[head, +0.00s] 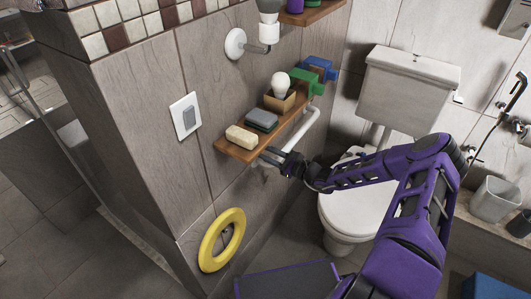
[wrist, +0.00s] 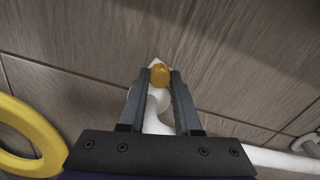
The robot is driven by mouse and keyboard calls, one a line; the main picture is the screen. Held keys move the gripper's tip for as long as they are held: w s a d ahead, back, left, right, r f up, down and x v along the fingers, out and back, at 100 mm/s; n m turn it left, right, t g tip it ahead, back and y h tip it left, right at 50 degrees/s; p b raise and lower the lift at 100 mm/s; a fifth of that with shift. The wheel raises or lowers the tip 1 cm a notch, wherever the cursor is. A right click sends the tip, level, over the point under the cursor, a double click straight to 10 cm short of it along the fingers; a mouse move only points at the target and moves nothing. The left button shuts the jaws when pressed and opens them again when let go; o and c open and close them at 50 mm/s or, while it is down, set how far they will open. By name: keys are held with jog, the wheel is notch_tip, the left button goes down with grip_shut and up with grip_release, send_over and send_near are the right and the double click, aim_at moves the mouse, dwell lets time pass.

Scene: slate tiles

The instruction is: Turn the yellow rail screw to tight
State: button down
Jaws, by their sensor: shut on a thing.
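The yellow rail screw (wrist: 160,74) is a small orange-yellow knob in front of the tiled wall in the wrist view. My gripper (wrist: 161,82) is shut on it, one finger on each side. In the head view my gripper (head: 268,159) is at the near end of the white rail (head: 312,126), just below the wooden shelf. The screw is hidden there. The white rail (wrist: 280,160) also runs off to the right in the wrist view, and its white end piece lies between my fingers. I cannot tell how far the screw is turned.
The wooden shelf (head: 229,151) above holds a soap bar (head: 241,137), a grey box (head: 262,119), a bulb (head: 280,82) and green and blue things. A yellow ring (head: 207,250) hangs below on the wall. A toilet (head: 345,213) stands behind my arm.

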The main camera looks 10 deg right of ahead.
jog(key=m, duration=0.3)
jog(key=shift+m, duration=0.3)
jog(key=m, duration=0.3)
jog(key=shift+m, duration=0.3)
jog(key=m, duration=0.6)
jog(key=shift+m, duration=0.4)
jog(key=c, duration=0.6)
grip_release()
